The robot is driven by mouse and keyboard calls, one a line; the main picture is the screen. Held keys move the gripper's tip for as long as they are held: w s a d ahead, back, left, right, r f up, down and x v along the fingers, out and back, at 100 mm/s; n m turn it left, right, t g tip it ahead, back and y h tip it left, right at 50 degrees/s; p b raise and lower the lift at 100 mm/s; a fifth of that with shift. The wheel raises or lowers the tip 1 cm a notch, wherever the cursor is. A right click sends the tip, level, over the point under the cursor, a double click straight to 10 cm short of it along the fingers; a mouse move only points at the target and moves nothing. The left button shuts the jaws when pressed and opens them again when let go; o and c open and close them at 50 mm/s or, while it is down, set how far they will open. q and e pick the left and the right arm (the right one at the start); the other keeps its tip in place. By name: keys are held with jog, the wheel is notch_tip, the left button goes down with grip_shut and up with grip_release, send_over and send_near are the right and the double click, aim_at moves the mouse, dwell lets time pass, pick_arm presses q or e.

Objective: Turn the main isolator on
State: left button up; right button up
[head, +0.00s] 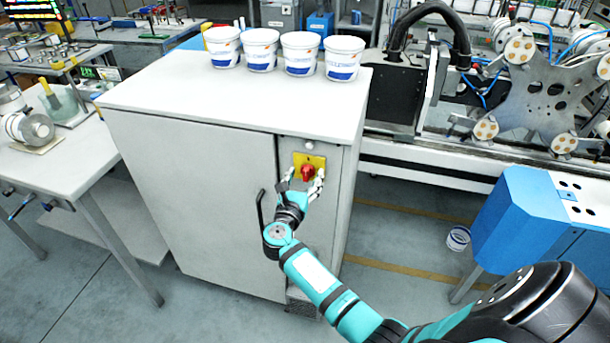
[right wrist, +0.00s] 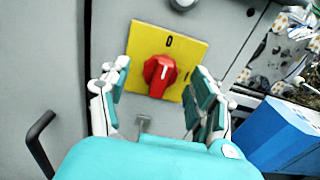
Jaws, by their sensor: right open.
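The main isolator is a red rotary knob (head: 307,171) on a yellow plate (head: 318,159) on the front of a grey cabinet. In the right wrist view the red knob (right wrist: 159,74) sits on the yellow plate (right wrist: 138,43), with a white line on the knob and a dark mark on the plate above it. My right gripper (head: 303,186) is open in front of the plate. In the right wrist view its fingers (right wrist: 160,88) stand to the left and right of the knob, apart from it, with nothing held. My left gripper is not in view.
The grey cabinet (head: 190,170) has a dark door handle (head: 260,208) left of my wrist. Several white tubs (head: 262,50) stand on its top. A blue box-shaped unit (head: 515,220) stands at the right. A tub (head: 458,238) lies on the floor. A workbench (head: 65,150) stands at the left.

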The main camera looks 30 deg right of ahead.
jog(key=shift+d, duration=0.1)
jog(key=c, duration=1.2)
